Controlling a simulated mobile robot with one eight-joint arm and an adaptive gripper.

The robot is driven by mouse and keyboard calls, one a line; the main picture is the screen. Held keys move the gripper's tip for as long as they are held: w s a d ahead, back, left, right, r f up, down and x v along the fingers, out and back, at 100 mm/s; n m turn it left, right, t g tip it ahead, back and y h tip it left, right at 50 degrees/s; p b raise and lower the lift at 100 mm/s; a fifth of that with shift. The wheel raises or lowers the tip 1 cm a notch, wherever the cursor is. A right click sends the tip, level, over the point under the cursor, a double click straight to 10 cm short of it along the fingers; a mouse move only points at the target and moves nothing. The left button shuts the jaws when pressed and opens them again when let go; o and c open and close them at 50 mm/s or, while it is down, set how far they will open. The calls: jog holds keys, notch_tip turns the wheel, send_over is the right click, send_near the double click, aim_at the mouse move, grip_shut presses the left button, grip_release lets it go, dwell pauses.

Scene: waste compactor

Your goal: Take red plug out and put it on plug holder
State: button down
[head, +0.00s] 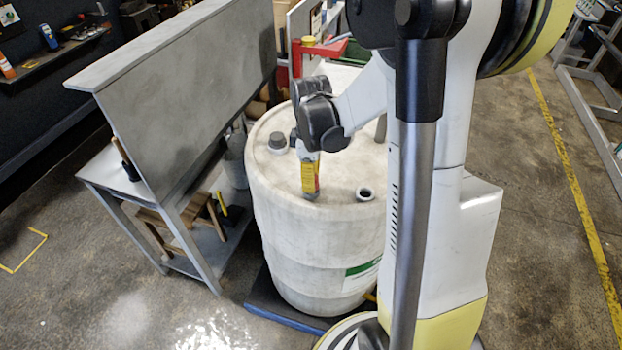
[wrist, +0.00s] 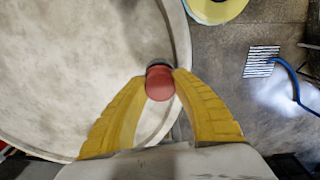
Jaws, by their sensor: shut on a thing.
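The red plug (wrist: 160,83) sits between my fingertips in the wrist view, with a dark round part just beyond it. My gripper (wrist: 162,76) is shut on it, with one yellow finger on each side. In the head view my gripper (head: 311,196) points down over the top of the white barrel (head: 290,245), and the plug cannot be made out there. An open round neck (head: 365,192) shows on the barrel top to the right of my gripper. I cannot tell how high the plug is above the barrel top. A red bracket (head: 322,48), possibly the plug holder, stands behind the barrel.
A grey cap (head: 277,141) sits on the barrel top, left of my gripper. A metal bench with a tall grey panel (head: 195,85) stands close on the barrel's left. Floor with a yellow line (head: 575,180) is open at the right.

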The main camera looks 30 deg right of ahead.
jog(key=shift+f+b, duration=0.55)
jog(key=shift+f, duration=0.1)
jog(key=c, duration=1)
grip_release()
jog(key=shift+c, duration=0.2)
jog(key=shift+r, duration=0.15)
jog(key=shift+c, duration=0.3)
jog(key=shift+r+p, duration=2.5)
jog(key=shift+r, duration=0.95)
jog(key=shift+a, duration=0.1)
